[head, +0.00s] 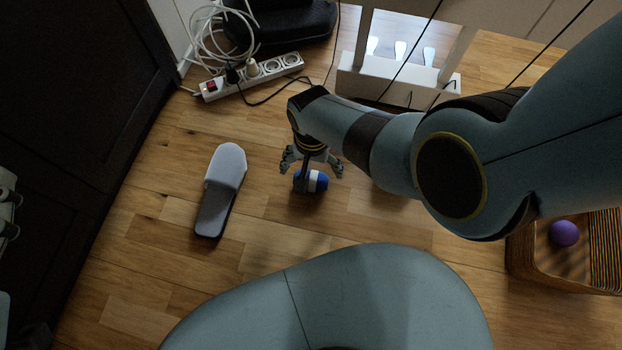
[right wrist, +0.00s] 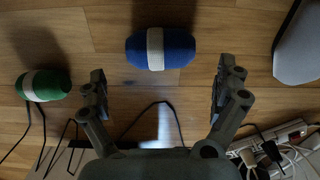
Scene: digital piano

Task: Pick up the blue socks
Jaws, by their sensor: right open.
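The blue socks (head: 320,184) are a rolled bundle with a white band, lying on the wooden floor. In the right wrist view the blue socks (right wrist: 178,48) lie just beyond the fingertips, roughly centred between them. My right gripper (head: 312,170) is open and empty, close above the bundle and partly covering it in the head view. Its spread fingers (right wrist: 163,75) show in the right wrist view, apart from the socks. Grey jointed parts at the left edge of the head view look like my left gripper (head: 7,210), mostly cut off.
A grey slipper (head: 222,185) lies left of the socks. A green bundle with a pale band (right wrist: 45,85) lies to one side in the wrist view.

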